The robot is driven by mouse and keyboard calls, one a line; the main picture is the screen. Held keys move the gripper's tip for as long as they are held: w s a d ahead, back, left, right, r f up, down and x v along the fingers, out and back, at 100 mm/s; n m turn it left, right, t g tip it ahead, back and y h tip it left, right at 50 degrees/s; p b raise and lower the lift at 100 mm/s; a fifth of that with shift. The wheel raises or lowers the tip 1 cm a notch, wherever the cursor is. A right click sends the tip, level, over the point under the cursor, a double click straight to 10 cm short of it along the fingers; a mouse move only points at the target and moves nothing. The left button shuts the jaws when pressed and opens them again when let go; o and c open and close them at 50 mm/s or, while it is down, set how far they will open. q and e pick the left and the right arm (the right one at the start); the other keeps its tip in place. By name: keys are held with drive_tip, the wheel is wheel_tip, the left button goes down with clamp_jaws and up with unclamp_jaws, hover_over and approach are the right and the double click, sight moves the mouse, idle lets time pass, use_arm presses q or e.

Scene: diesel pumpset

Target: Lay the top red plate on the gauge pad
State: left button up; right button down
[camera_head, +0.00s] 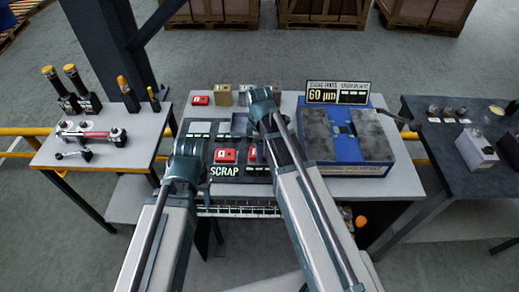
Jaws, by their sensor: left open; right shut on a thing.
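A red block or plate (201,100) with a white label lies at the back left of the middle table. Another red piece (226,155) lies on the dark board marked SCRAP (224,171), and a third red piece (253,154) is partly hidden by my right arm. My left gripper (188,163) is open at the board's left edge. My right gripper (261,103) is shut over the back of the board; what it holds is hidden. I cannot tell which surface is the gauge pad.
A tan block (222,95) stands near the back. Grey plates (200,128) lie on the board. A left side table (122,150) holds tools and bottles; a dark right table (440,138) holds small jars and a white box.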

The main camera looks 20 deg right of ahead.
drive_tip(key=shift+f+b, duration=0.8)
drive_tip(key=shift+c, duration=0.2)
unclamp_jaws()
drive_tip(key=shift+r, duration=0.1)
drive_tip(key=shift+r, duration=0.1)
wheel_tip(320, 180, up, 14)
drive_tip(key=p, duration=1.4)
drive_tip(key=shift+f, duration=0.2)
drive_tip(key=shift+r, duration=0.1)
wheel_tip(320, 180, up, 6)
drive_tip(key=p, duration=0.6)
